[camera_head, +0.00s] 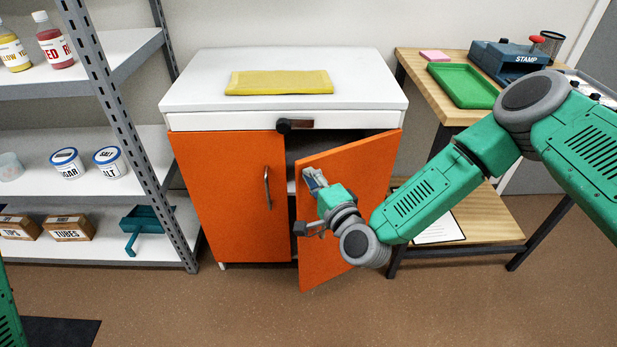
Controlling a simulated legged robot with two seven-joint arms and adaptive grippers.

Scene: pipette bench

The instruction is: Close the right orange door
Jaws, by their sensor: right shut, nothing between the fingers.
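The right orange door (359,170) stands partly open and swings out toward me from the white cabinet (185,96). A dark gap shows between it and the left orange door (229,185), which is closed and has a metal handle (267,187). My right gripper (312,183) is shut and lies against or just in front of the right door's outer face, near its free edge. I cannot tell for sure whether it touches. The right door's handle is not clearly visible behind my gripper. My left gripper is not in view; only a bit of green arm shows at lower left.
A folded yellow cloth (279,82) lies on the cabinet top. A metal shelf (140,50) with bottles, jars and boxes stands at the left. A wooden table (420,84) with a green tray (463,86) stands at the right. The brown floor (200,305) in front is mostly clear.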

